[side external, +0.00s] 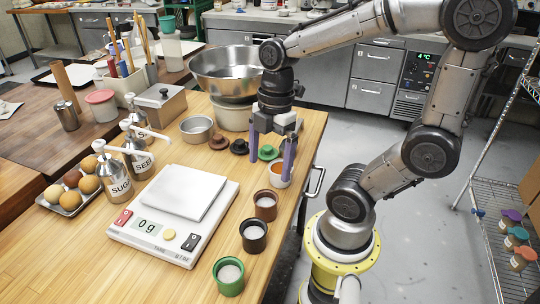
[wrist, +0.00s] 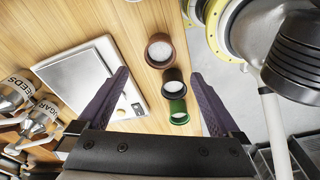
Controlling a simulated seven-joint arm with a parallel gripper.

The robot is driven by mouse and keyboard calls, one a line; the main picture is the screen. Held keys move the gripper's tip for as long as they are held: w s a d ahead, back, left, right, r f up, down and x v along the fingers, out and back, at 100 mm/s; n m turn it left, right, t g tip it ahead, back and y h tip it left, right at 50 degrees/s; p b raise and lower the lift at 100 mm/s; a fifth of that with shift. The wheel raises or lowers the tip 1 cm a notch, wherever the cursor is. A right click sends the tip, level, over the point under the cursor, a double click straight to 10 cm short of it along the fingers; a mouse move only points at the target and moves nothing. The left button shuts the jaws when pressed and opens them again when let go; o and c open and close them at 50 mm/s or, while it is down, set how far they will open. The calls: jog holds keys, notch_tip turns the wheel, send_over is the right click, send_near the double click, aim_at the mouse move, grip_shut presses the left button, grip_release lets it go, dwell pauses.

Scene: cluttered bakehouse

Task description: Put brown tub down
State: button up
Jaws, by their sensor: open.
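The brown tub (side external: 265,207), with white contents, stands upright on the wooden worktop right of the scale. It heads a row with a black tub (side external: 253,238) and a green tub (side external: 230,278). In the wrist view the brown tub (wrist: 151,58) shows above the black tub (wrist: 167,85) and green tub (wrist: 178,114). My gripper (side external: 270,167) is open with nothing held, behind the brown tub in the side view. Its spread purple fingers also show in the wrist view (wrist: 158,78).
The scale (side external: 155,235) reads 0 g and its plate is bare. Brown (side external: 218,141), black (side external: 239,146) and green (side external: 268,152) lids lie near my gripper. A large metal bowl (side external: 222,75) stands behind. Pump bottles (side external: 118,178) stand left. The worktop's edge is close on the right.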

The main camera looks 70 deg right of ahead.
notch_tip(320, 180, up, 6)
jog(key=s+a+m+t+h, duration=0.1)
jog(key=m+t, duration=0.4)
jog(key=m, duration=0.8)
jog(key=shift+s+a+f, duration=0.25)
jog(key=shift+s+a, duration=0.2)
jog(key=shift+a, duration=0.2)
